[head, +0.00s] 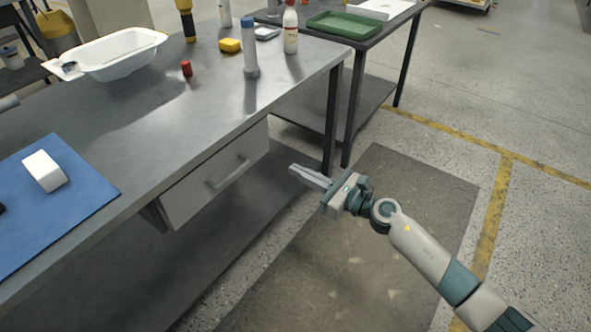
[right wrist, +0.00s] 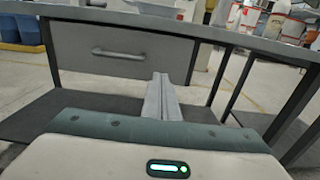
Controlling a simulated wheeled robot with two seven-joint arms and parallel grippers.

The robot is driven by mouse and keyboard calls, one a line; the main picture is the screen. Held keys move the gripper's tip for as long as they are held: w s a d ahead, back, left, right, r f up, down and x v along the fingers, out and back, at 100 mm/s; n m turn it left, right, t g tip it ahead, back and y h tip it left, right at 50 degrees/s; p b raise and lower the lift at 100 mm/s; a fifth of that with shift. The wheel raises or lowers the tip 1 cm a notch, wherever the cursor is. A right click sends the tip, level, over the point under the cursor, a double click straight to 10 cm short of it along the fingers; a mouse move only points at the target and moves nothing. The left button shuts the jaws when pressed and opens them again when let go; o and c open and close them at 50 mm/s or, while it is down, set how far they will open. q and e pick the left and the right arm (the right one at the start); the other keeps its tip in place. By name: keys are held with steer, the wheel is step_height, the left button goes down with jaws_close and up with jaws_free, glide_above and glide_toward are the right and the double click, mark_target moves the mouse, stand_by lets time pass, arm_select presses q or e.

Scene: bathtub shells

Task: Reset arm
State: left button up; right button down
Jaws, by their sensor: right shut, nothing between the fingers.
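My right gripper (head: 296,171) is shut and empty. It hangs in free air in front of the workbench, to the right of the drawer (head: 214,178), above the floor mat. In the right wrist view the two fingers of my right gripper (right wrist: 162,80) lie together, pointing toward the bench edge, with the closed drawer (right wrist: 120,55) ahead and to the left. My left gripper is not in view.
The workbench (head: 150,135) carries a white tub (head: 118,52), a red cap-like piece (head: 186,68), a yellow block (head: 230,45), bottles and a blue mat (head: 75,205) with a white block (head: 44,170). A second table holds a green tray (head: 343,25). Floor at right is clear.

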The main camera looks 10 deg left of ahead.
stand_by(0.5)
